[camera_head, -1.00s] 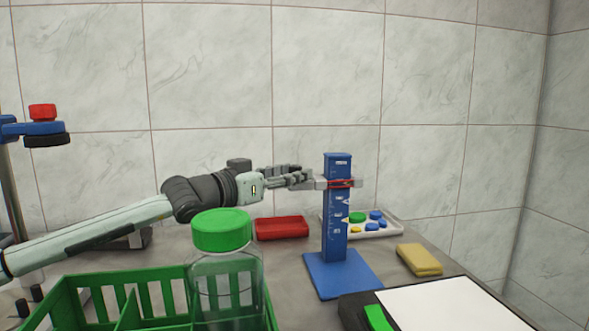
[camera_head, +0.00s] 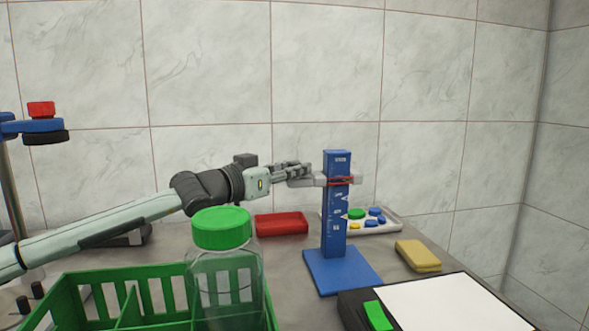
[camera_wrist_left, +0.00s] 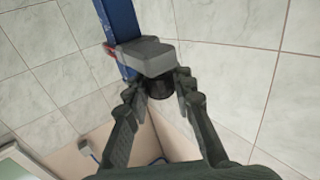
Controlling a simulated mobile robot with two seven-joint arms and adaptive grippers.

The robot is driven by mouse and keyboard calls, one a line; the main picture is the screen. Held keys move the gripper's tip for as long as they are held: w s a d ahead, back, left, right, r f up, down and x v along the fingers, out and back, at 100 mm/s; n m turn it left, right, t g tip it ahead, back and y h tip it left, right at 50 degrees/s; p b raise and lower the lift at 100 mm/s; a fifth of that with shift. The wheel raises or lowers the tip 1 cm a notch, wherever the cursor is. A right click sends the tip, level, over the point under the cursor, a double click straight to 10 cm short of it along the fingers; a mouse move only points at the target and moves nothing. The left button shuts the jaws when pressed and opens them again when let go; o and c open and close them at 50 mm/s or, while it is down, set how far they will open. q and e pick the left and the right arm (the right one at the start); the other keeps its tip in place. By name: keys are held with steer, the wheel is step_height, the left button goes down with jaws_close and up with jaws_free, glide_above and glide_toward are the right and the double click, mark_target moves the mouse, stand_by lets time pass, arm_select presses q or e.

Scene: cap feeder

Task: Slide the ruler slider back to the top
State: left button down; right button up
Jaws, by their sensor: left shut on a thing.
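The blue ruler post (camera_head: 334,225) stands upright on a blue base plate (camera_head: 343,271) in the head view. Its grey slider with a red line (camera_head: 340,181) sits near the top, a little below the post's upper end. My left gripper (camera_head: 308,178) reaches in from the left and is shut on the slider's left side. In the left wrist view the grey slider (camera_wrist_left: 143,58) is around the blue post (camera_wrist_left: 117,20), with a dark knob (camera_wrist_left: 160,88) between the fingers of my left gripper (camera_wrist_left: 160,90). My right gripper is not in view.
A green rack (camera_head: 90,285) with a green-capped bottle (camera_head: 222,228) stands in front. A red tray (camera_head: 281,224) and a white tray of caps (camera_head: 385,227) lie behind. A yellow block (camera_head: 417,256) and white sheet (camera_head: 450,305) are at right. Air above the post is free.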

arm_select(q)
steer(key=shift+r, duration=0.25)
steer(key=shift+r+p, duration=0.35)
steer(key=shift+r, duration=0.85)
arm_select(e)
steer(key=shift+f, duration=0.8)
arm_select(q)
steer(key=c, duration=1.3)
jaws_free()
steer(key=shift+o, duration=0.2)
steer(key=shift+f, duration=0.1)
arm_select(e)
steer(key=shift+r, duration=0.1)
arm_select(q)
steer(key=shift+s+a+f, duration=0.1)
steer(key=shift+s+a, duration=0.05)
steer(key=shift+a, duration=0.1)
steer(key=v, duration=1.1)
steer(key=shift+s+a, duration=0.15)
steer(key=shift+s, duration=0.05)
